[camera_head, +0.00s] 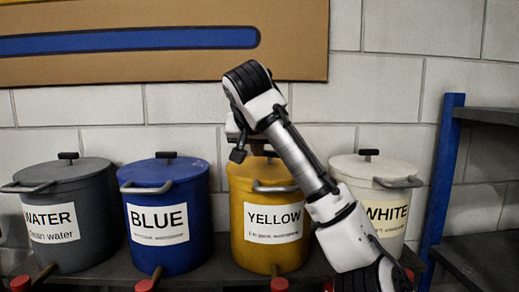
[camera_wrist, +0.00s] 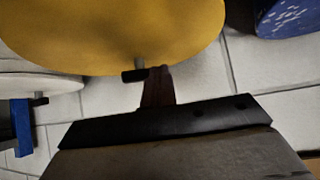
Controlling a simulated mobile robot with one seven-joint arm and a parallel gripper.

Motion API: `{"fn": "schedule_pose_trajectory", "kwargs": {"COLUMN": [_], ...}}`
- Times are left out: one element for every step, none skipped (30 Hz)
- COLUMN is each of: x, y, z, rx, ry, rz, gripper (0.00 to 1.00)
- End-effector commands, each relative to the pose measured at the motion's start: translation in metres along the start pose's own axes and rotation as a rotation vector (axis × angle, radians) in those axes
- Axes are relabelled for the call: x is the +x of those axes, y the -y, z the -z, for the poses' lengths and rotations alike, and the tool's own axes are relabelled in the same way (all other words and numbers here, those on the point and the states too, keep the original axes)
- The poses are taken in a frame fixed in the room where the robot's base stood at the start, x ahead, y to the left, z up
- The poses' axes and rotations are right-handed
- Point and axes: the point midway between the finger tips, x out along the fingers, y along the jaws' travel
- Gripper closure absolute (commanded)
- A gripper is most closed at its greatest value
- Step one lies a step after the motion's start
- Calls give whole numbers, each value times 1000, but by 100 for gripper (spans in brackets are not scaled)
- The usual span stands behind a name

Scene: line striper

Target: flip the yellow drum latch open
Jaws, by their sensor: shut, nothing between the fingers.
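The yellow drum (camera_head: 262,215) stands on a dark shelf, with a yellow lid and a grey bar handle (camera_head: 274,187) at its upper front. Its small black latch on a short metal stem (camera_wrist: 134,75) shows at the lid's wall-side edge in the wrist view, and a dark piece of it (camera_head: 271,153) shows in the head view. My gripper (camera_head: 238,155) is over the left back of the yellow lid, pointing down. In the wrist view my shut, empty fingers (camera_wrist: 160,72) are right beside the latch's end. I cannot tell whether they touch it.
The blue drum (camera_head: 165,220) and grey water drum (camera_head: 75,220) stand to the left. The white drum (camera_head: 385,205) stands to the right, partly behind my arm. A blue-posted rack (camera_head: 442,180) is further right. A block wall (camera_head: 385,85) and brown board (camera_head: 290,40) are behind.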

Motion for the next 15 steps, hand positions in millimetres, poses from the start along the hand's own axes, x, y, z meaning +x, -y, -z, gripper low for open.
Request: {"fn": "schedule_pose_trajectory", "kwargs": {"x": [0,0,0,1,2,3,3,4,4,5,5,6,6,7,8], "y": [5,6,6,4,4,4,5,5,5,6,6,6,6,6,7], "z": [1,1,2,2,1,2,2,2,2,3,3,4,4,5,5], "rx": [59,99,152,170,166,164,163,163,163,163,163,163,163,163,161], "ry": [-2,-3,-3,-2,-1,-1,0,0,0,0,0,-1,0,0,0], "rz": [-77,-121,-180,-197,-189,-186,-185,-184,-184,-184,-184,-184,-184,-184,-183], "gripper": [100,100,100,100,100,100,100,100,100,100,100,100,100,100,100]}}
